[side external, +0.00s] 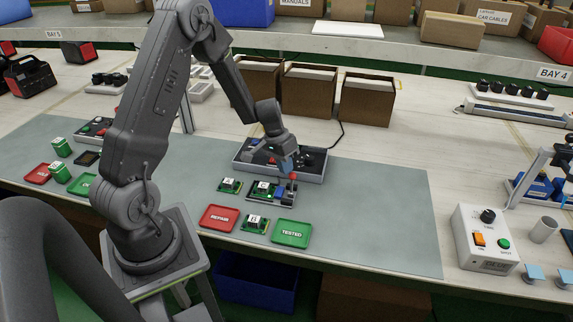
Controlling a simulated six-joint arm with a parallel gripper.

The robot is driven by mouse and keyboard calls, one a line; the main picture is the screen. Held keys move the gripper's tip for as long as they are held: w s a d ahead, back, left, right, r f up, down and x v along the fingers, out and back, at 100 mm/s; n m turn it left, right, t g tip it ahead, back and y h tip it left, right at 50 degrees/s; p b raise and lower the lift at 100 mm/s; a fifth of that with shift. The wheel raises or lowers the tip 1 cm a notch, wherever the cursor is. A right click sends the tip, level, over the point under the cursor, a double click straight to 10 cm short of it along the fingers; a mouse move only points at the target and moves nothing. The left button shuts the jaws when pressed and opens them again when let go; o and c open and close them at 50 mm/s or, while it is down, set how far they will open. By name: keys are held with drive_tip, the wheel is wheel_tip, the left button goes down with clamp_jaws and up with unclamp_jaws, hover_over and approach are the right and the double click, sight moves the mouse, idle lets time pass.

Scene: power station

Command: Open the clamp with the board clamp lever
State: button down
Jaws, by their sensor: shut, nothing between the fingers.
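My gripper (288,165) is shut and empty. It points down just above the right part of a small dark fixture (262,199) on the grey-green mat. A small red part (293,176), which may be the board clamp lever, shows at the fixture's right end, close by my fingertips. I cannot tell whether my fingers touch it. A white-labelled piece sits on the fixture's left half. The clamp itself is too small to tell whether it is open or closed.
Green boards lie left of the fixture (230,185) and in front of it (255,223). A red REPAIR tray (219,228) and a green TESTED tray (291,241) lie in front. A grey-framed panel (315,160) stands close behind. The mat is clear to the right.

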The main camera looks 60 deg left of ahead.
drive_tip(key=shift+s+d+r, duration=0.2)
drive_tip(key=shift+s+d, duration=0.85)
drive_tip(key=shift+d, duration=0.05)
drive_tip(key=shift+v, duration=0.8)
drive_tip(key=shift+w+d, duration=0.1)
drive_tip(key=shift+w, duration=0.05)
drive_tip(key=shift+r, duration=0.1)
drive_tip(key=s+r, duration=0.7)
drive_tip(key=r, duration=0.2)
drive_tip(key=shift+a+r, duration=0.25)
drive_tip(key=shift+a, duration=0.1)
